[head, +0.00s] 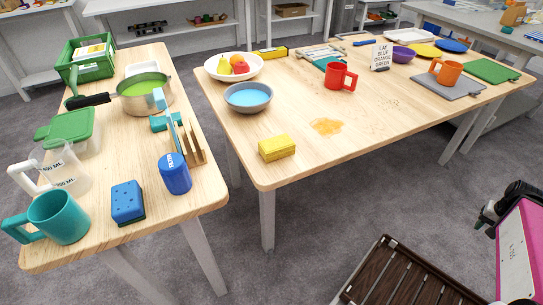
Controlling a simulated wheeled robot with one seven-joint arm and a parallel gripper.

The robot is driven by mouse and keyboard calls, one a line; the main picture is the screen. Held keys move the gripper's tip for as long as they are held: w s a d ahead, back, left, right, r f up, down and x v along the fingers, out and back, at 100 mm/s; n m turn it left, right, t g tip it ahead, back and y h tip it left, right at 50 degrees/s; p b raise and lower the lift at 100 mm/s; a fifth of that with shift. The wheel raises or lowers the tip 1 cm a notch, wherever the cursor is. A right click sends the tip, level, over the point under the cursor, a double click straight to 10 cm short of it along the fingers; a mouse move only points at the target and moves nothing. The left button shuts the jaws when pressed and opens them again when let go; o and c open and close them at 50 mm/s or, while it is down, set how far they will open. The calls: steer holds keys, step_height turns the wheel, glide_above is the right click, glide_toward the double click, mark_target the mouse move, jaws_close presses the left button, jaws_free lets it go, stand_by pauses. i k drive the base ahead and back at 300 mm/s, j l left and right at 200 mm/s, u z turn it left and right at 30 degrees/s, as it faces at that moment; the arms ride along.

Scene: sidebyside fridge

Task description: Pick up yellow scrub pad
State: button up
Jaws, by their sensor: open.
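The yellow scrub pad (277,148) is a small block lying flat near the front left corner of the right-hand wooden table (300,175). Nothing covers it, and nothing touches its sides. My gripper (486,217) shows dark and small at the right edge, low beside the pink body part. It is open, with nothing seen in it, and well to the right of the pad and apart from it.
An orange spill (326,126) lies right of the pad, and a blue-filled bowl (248,97) stands behind it. A red mug (341,76) stands farther back. A dark slatted rack (405,275) is on the floor in front. A gap separates the left table (110,240).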

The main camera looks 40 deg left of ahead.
mark_target(278, 147)
steer(key=k+u, duration=0.2)
steer(key=u, duration=0.3)
steer(key=k+j+u, duration=0.1)
steer(key=u, duration=0.35)
steer(key=l+u, duration=0.1)
steer(key=u, duration=0.35)
steer(key=l+u, duration=0.15)
steer(key=u, duration=0.3)
steer(key=l+u, duration=0.1)
steer(key=u, duration=0.35)
steer(key=k+u, duration=0.1)
steer(key=u, duration=0.3)
steer(key=k+l, duration=0.15)
steer(key=l, duration=0.15)
steer(key=k+l+u, duration=0.15)
steer(key=k+l, duration=0.05)
steer(key=l, duration=0.1)
